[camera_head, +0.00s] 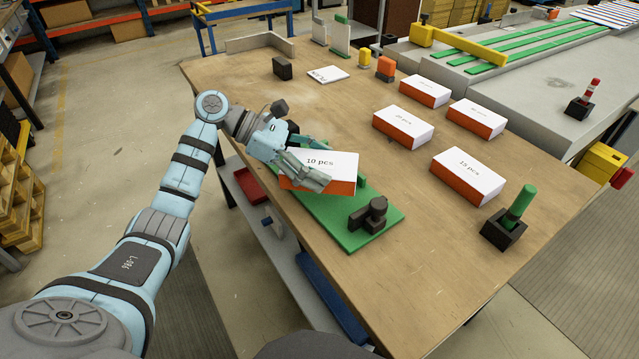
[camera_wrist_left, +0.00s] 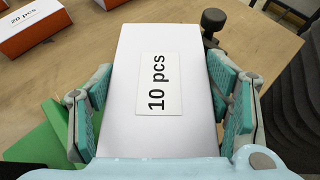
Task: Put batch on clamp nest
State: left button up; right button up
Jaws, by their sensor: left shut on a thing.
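The batch, a white-topped block with orange sides labelled "10 pcs" (camera_head: 330,163), is between the fingers of my left gripper (camera_head: 308,170). In the left wrist view the batch (camera_wrist_left: 150,125) fills the space between the teal pads of the left gripper (camera_wrist_left: 160,110). The clamp nest, a green plate (camera_head: 345,235) with a dark clamp (camera_head: 370,215), lies on the table under and in front of the batch. The batch covers part of the plate. I cannot tell whether the batch touches it. My right gripper is not in view.
Several other white and orange batches, one of them (camera_head: 468,174), stand on the right of the wooden table (camera_head: 430,260). A green-handled tool in a black holder (camera_head: 505,230) stands at the right edge. A dark block (camera_head: 282,68) and white pad (camera_head: 328,75) lie at the back.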

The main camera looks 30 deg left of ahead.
pick_arm(q)
notch_tip(320, 180, down, 5)
jog(key=shift+r, duration=0.15)
jog(key=o, duration=1.5)
jog(key=shift+s, duration=0.1)
jog(key=v, duration=1.2)
jog(key=shift+b, duration=0.4)
